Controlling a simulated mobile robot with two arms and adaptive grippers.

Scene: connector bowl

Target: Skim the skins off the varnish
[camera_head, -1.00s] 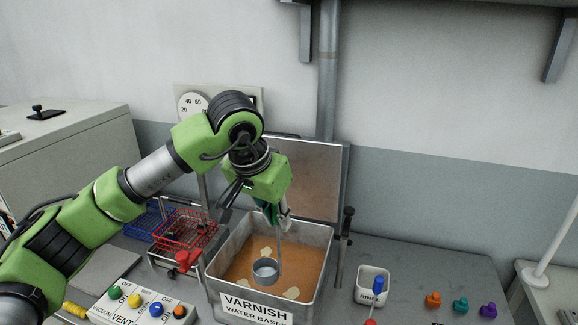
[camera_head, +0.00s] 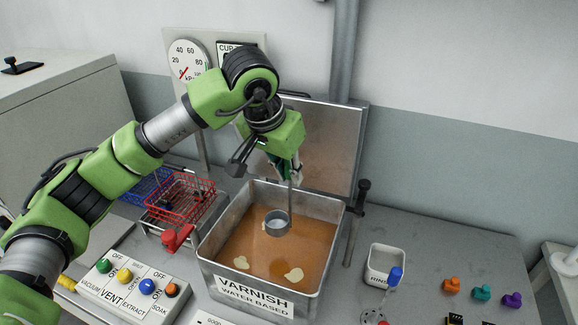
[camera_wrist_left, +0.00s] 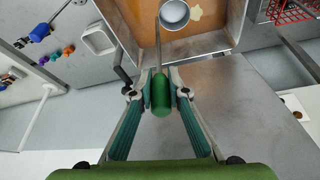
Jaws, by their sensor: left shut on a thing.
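The varnish tank (camera_head: 325,250) is an open metal box of orange-brown varnish (camera_head: 262,250), labelled at its front. Two pale skins, one front left (camera_head: 241,262) and one front right (camera_head: 293,274), lie on the varnish. A third skin (camera_head: 265,226) shows partly beside the ladle's grey cup (camera_head: 277,223), which hides part of it; a skin also shows in the left wrist view (camera_wrist_left: 196,12). My left gripper (camera_head: 284,170) is shut on the ladle's green handle (camera_wrist_left: 160,95), above the tank's back. The ladle's shaft hangs down steeply. I cannot tell how deep the cup sits.
The raised lid (camera_head: 325,145) stands behind the tank. Red (camera_head: 185,200) and blue (camera_head: 150,188) wire baskets stand left, a button panel (camera_head: 130,285) front left. A white rinse cup (camera_head: 385,265) stands right, with coloured connectors (camera_head: 481,292) beyond. Bench between tank and rinse cup is mostly clear.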

